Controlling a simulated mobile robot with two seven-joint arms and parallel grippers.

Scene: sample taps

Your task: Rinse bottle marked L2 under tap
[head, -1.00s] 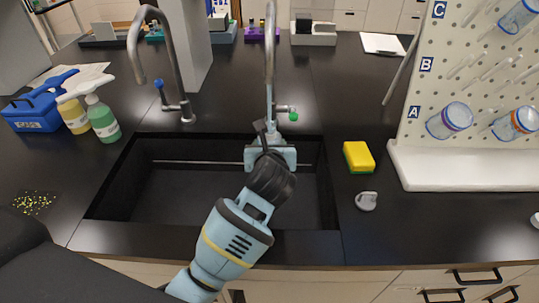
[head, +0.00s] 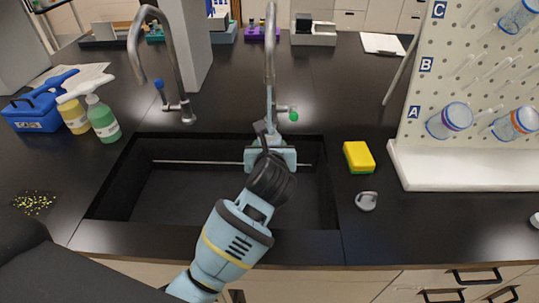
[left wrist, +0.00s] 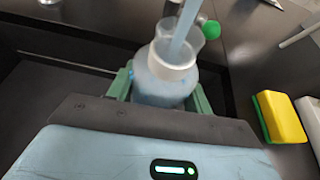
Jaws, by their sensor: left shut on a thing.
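My left gripper (head: 270,157) is over the back right part of the sink (head: 190,200), below the tap with the green knob (head: 270,60). In the left wrist view its green fingers (left wrist: 163,92) are shut on a clear, bluish bottle (left wrist: 160,85), which looks roughly upright with its mouth open. A pale blue column, which looks like running water, comes down from above into the bottle's mouth. The green knob also shows in the left wrist view (left wrist: 211,29). The bottle's marking cannot be read. In the head view the gripper mostly hides the bottle. My right gripper is not in view.
A second tap with a blue knob (head: 160,86) stands to the left. A yellow and green sponge (head: 358,157) and a grey cap-like piece (head: 366,201) lie right of the sink. A pegboard rack (head: 470,110) holds bottles at the right. Spray bottles (head: 102,118) and a blue carrier (head: 40,107) stand left.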

